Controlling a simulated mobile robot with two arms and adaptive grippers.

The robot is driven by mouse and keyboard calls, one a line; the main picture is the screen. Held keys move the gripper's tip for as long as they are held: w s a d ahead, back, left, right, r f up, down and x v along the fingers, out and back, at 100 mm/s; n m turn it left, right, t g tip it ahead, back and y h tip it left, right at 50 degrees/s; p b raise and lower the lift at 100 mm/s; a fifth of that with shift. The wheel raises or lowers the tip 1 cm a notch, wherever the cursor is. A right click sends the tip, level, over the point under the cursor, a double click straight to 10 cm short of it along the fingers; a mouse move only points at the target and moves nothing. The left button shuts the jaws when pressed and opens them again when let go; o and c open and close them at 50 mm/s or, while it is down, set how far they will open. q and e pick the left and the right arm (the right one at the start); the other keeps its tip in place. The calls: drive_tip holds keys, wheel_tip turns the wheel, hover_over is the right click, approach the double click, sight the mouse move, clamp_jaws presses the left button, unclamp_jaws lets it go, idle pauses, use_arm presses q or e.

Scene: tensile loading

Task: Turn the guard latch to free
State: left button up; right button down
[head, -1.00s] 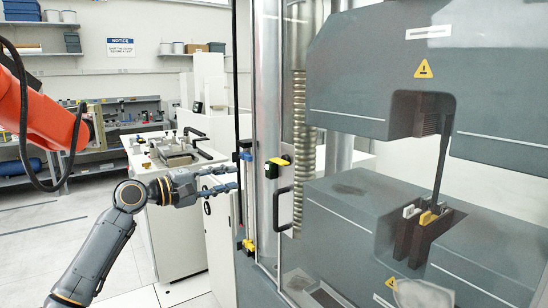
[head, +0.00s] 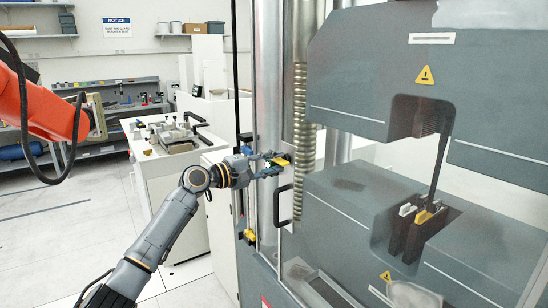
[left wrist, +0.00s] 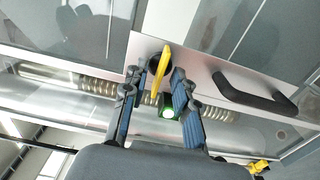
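The guard latch (head: 279,161) is a small yellow lever on the machine's guard door. In the left wrist view the yellow lever (left wrist: 161,72) stands on a silver plate, tilted slightly. My left gripper (head: 272,165) is at the latch. In the left wrist view its two blue-padded fingers (left wrist: 158,84) are apart, one on each side of the lever, with gaps showing. A small lit green indicator (left wrist: 167,111) shows between the fingers. I cannot tell whether either finger touches the lever. My right gripper is not in view.
A black door handle (head: 283,205) is just below the latch; it also shows right of the lever in the left wrist view (left wrist: 255,92). A clear guard covers the grey testing machine (head: 345,75). An orange robot arm (head: 45,110) hangs at the upper left.

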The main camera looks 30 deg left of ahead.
use_arm(q)
drive_tip(key=shift+w+d, duration=0.1)
drive_tip(key=shift+w, duration=0.05)
drive_tip(key=shift+c, duration=0.2)
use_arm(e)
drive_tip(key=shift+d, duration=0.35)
use_arm(q)
clamp_jaws()
drive_tip(key=shift+f, duration=0.1)
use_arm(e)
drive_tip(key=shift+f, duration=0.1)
use_arm(q)
drive_tip(key=m+b, duration=0.2)
drive_tip(key=shift+f+b, duration=0.15)
drive_tip(key=shift+b, duration=0.2)
drive_tip(key=m+b, duration=0.4)
drive_tip(key=m, duration=0.1)
drive_tip(key=shift+b, duration=0.4)
drive_tip(key=m+b, duration=0.3)
drive_tip(key=m, duration=0.2)
drive_tip(key=shift+m, duration=0.4)
drive_tip(key=m+b, duration=0.2)
drive_tip(key=m, duration=0.1)
drive_tip(key=shift+m, duration=1.1)
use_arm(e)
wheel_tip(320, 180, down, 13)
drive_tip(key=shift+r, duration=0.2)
